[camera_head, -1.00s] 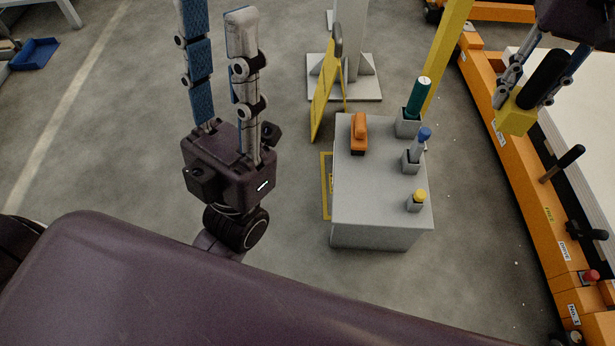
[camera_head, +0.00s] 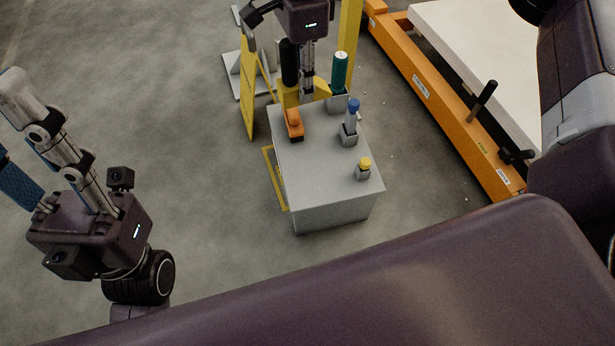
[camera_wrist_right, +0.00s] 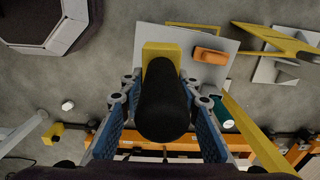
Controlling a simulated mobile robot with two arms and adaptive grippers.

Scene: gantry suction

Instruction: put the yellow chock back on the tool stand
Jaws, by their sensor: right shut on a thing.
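The yellow chock (camera_head: 287,96) has a black handle (camera_head: 289,62) standing up from it. My right gripper (camera_head: 303,84) is shut on the chock, at the far end of the grey tool stand (camera_head: 320,182). In the right wrist view, the handle (camera_wrist_right: 162,105) is between the fingers and the yellow block (camera_wrist_right: 162,50) overlaps the stand top (camera_wrist_right: 212,76). I cannot tell whether the block touches the stand. My left gripper (camera_head: 12,130) is open and empty at the left, well away from the stand; one finger is partly cut off.
On the stand are an orange block (camera_head: 293,125) and holders with a green cylinder (camera_head: 340,70), a blue-topped tool (camera_head: 352,115) and a yellow-capped piece (camera_head: 364,164). A yellow post (camera_head: 350,30) rises behind. An orange rail frame (camera_head: 430,95) lies right. The stand's near top is clear.

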